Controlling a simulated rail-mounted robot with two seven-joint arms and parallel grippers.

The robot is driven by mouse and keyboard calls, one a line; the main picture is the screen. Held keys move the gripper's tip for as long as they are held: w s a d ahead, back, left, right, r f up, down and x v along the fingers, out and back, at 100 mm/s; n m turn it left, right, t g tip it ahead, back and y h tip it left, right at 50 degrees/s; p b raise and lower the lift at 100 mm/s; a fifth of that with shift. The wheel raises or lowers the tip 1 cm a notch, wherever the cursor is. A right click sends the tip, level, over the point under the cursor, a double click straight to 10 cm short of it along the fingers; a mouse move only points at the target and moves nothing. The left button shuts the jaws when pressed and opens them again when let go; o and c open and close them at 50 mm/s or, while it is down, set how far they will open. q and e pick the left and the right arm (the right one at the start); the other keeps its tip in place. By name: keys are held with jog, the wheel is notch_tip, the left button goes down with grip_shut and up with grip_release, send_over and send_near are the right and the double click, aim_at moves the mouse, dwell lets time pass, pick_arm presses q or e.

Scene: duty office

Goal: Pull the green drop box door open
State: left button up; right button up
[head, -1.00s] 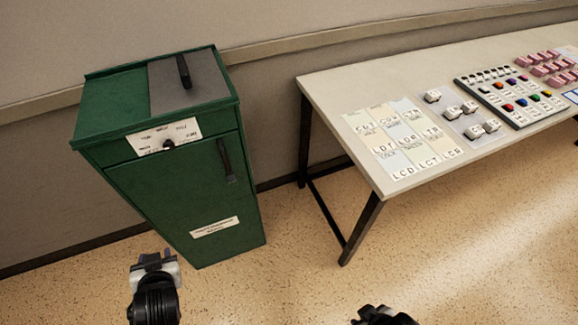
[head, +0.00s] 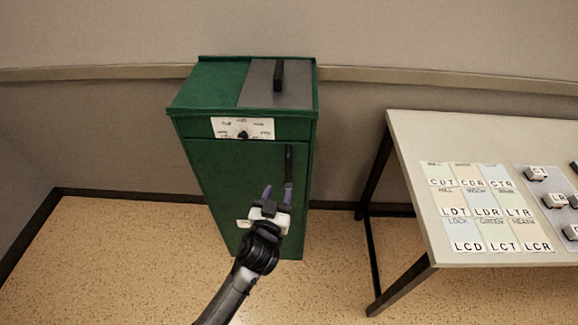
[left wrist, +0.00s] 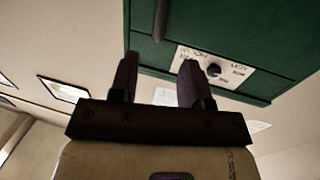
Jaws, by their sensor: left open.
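The green drop box (head: 195,160) stands against the wall in the head view, its front door shut. A black upright handle (head: 289,160) is on the door's upper right; it also shows in the left wrist view (left wrist: 162,16). A dial with a white label (head: 242,128) sits above the door. My left gripper (head: 277,189) is open and empty in front of the door, near the handle's lower end. In the left wrist view, its fingers (left wrist: 158,68) point up towards the handle, which appears beyond and between them. Whether they touch it I cannot tell. My right gripper is out of view.
A grey lid panel with a black handle (head: 279,76) is on top of the box. A table (head: 400,137) with lettered cards (head: 485,210) and small blocks stands to the right. The floor left of the box (head: 110,255) is clear.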

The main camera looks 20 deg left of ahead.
aim_at(287, 167)
pick_arm(q)
jog(key=w+b, duration=0.1)
jog(key=w, duration=0.6)
jog(key=w+a+b, duration=0.1)
jog(key=w, duration=0.3)
jog(key=shift+a+b, duration=0.1)
jog(key=shift+b, duration=0.2)
jog(key=shift+c, duration=0.2)
grip_shut()
